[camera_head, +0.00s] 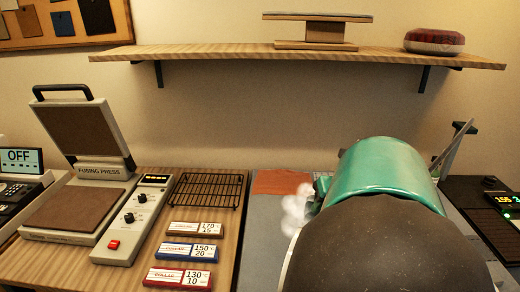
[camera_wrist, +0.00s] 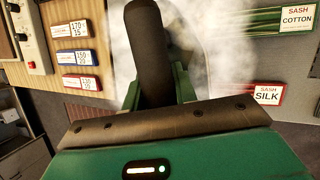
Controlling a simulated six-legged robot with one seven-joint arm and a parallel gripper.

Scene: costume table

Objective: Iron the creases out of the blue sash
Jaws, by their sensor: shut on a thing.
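My gripper (camera_wrist: 158,92) is shut on a thick black handle (camera_wrist: 146,40) that stands between its green fingers in the wrist view. White steam surrounds the handle, which looks to be the iron's; the iron's body and soleplate are hidden. In the head view my green and dark arm covers most of the grey ironing surface (camera_head: 262,235), and steam (camera_head: 297,208) puffs at its left side. I cannot make out the blue sash in either view. Two labels, SASH COTTON (camera_wrist: 298,18) and SASH SILK (camera_wrist: 268,94), show at the right of the wrist view.
A rust-brown cloth (camera_head: 280,182) lies at the grey surface's back. To the left are an open fusing press (camera_head: 75,195), a black wire rack (camera_head: 207,190) and several collar cards (camera_head: 192,251). A dark unit with a lit display (camera_head: 505,200) is at right. A shelf (camera_head: 230,50) hangs above.

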